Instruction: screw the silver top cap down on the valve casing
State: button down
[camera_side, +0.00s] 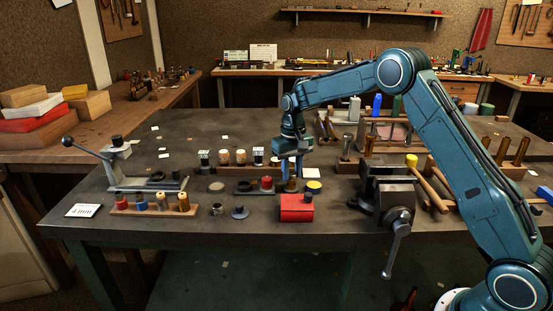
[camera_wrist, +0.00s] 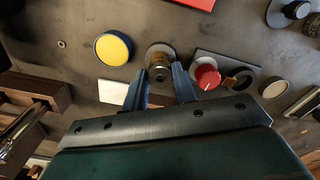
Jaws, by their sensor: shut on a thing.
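The valve casing (camera_wrist: 156,57) is a small brass-coloured upright piece on a round grey base, seen between my fingers in the wrist view. Its lower part shows under my fingers in the side view (camera_side: 291,186). A grey, silver-looking round cap (camera_wrist: 160,74) sits over the casing in the wrist view. My gripper (camera_wrist: 160,80) points down with its blue fingers on either side of the cap, shut on it. In the side view my gripper (camera_side: 291,178) is right above the casing. I cannot tell whether the cap's lower edge touches the casing.
A yellow-topped tin (camera_wrist: 114,48) and a red knob (camera_wrist: 207,76) on a dark plate stand close on either side. A red box (camera_side: 296,208) is in front. A vise (camera_side: 388,190) stands to the right, and a rack of small parts (camera_side: 230,160) is behind left.

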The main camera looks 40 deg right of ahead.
jog(key=shift+m, duration=2.3)
jog(key=shift+m, duration=1.7)
jog(key=shift+m, duration=2)
jog(key=shift+m, duration=0.3)
jog(key=shift+m, duration=1.8)
